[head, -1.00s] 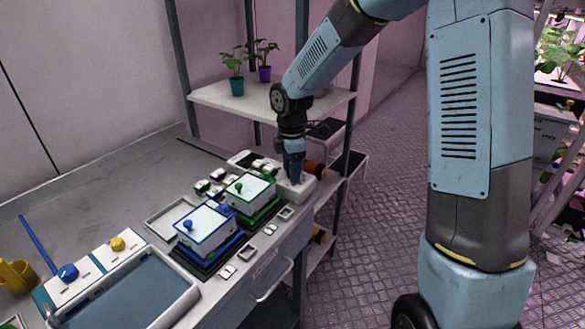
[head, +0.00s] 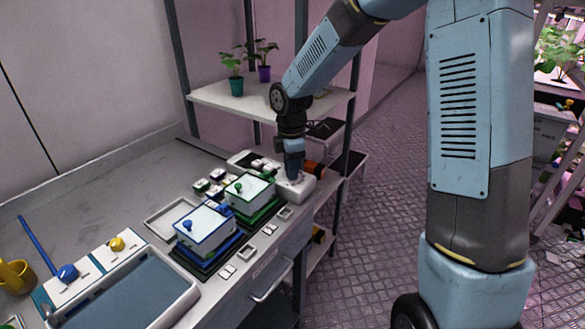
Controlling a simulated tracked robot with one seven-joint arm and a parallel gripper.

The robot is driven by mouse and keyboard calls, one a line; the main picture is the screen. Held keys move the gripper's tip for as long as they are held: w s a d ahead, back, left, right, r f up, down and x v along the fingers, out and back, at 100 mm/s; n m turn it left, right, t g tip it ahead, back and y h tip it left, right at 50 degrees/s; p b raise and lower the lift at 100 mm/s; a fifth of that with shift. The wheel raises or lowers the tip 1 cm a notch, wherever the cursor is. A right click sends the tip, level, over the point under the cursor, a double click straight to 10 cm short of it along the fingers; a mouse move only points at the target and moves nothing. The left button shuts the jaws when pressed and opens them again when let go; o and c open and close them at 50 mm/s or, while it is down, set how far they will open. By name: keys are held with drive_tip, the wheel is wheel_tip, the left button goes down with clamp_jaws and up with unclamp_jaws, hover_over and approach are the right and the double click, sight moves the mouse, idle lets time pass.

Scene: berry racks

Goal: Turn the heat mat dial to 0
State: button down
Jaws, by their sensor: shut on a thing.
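My gripper (head: 293,177) points straight down at the right end of the bench. It is shut on a small part on top of a white control box (head: 305,188), which I take to be the heat mat dial. The dial itself is hidden by the fingers, so its setting cannot be read. The box sits beside the green-based tray with a clear lid (head: 250,186). A blue-based lidded tray (head: 206,229) stands nearer, on a dark mat.
A blue knob (head: 67,272) and a yellow knob (head: 117,244) sit on panels at the front left, by a blue basin (head: 125,292). Small pots (head: 216,174) stand behind the trays.

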drive_tip(key=m, duration=0.6)
drive_tip(key=shift+a, duration=0.1)
drive_tip(key=m, duration=0.5)
drive_tip(key=shift+m, duration=0.3)
drive_tip(key=m, duration=1.2)
idle(0.4)
drive_tip(key=c, duration=0.9)
unclamp_jaws()
drive_tip(key=shift+o, duration=0.2)
